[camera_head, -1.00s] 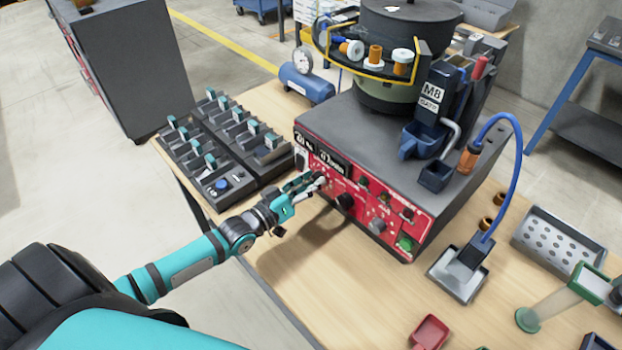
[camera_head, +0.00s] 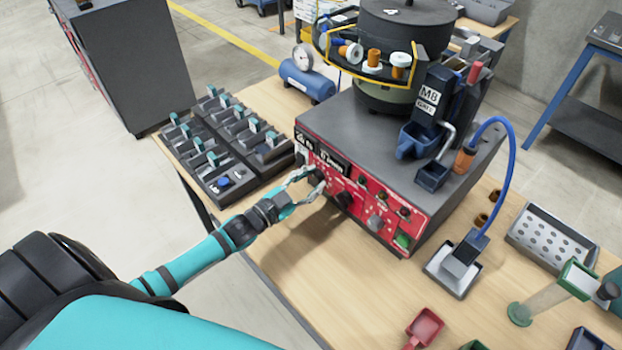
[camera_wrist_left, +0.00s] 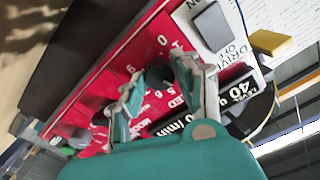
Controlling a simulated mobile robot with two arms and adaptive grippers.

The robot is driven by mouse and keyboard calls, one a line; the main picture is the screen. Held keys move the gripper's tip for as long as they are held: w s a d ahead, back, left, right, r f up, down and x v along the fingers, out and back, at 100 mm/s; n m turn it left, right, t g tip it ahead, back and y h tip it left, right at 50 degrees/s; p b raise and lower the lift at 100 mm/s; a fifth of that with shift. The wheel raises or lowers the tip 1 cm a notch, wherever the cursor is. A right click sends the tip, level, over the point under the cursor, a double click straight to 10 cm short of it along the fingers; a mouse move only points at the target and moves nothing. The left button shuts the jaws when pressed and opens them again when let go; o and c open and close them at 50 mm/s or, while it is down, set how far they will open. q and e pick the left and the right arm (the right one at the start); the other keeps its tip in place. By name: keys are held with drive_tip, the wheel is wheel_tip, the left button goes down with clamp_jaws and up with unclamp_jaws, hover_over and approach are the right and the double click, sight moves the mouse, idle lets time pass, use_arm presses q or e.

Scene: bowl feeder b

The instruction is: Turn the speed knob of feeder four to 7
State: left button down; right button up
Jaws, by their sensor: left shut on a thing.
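Feeder four (camera_head: 400,140) is a dark grey box with a red control panel (camera_head: 364,187), and the bowl on top carries a label "4". My left gripper (camera_head: 318,180) is at the panel's upper left, below the display. In the left wrist view its fingertips (camera_wrist_left: 160,82) are closed around a dark round knob (camera_wrist_left: 158,77) on the red panel, with numbers printed around it and "SPEED" lettering close by. The knob's pointer and exact setting are hidden by the fingers. My right gripper is not in view.
More knobs, including a black one (camera_head: 343,200), and a green switch (camera_head: 402,241) sit to the right on the panel. A black tray of parts (camera_head: 220,180) stands left of the feeder. A red scoop (camera_head: 425,327) lies on the table's front part.

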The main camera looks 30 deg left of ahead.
use_arm(q)
drive_tip(key=m, duration=0.4)
drive_tip(key=shift+f+m, duration=0.1)
drive_tip(key=shift+m, duration=0.2)
drive_tip(key=m+b, duration=0.1)
drive_tip(key=m, duration=0.3)
drive_tip(key=shift+m, duration=0.3)
drive_tip(key=m+b, duration=0.1)
drive_tip(key=m, duration=0.4)
drive_tip(key=shift+f+b, duration=0.1)
drive_tip(key=shift+b, duration=0.25)
drive_tip(key=shift+m+b, duration=0.75)
drive_tip(key=shift+m, duration=1.45)
drive_tip(key=c, duration=1)
unclamp_jaws()
drive_tip(key=shift+o, duration=0.2)
drive_tip(key=shift+s, duration=0.15)
drive_tip(key=v, duration=1.2)
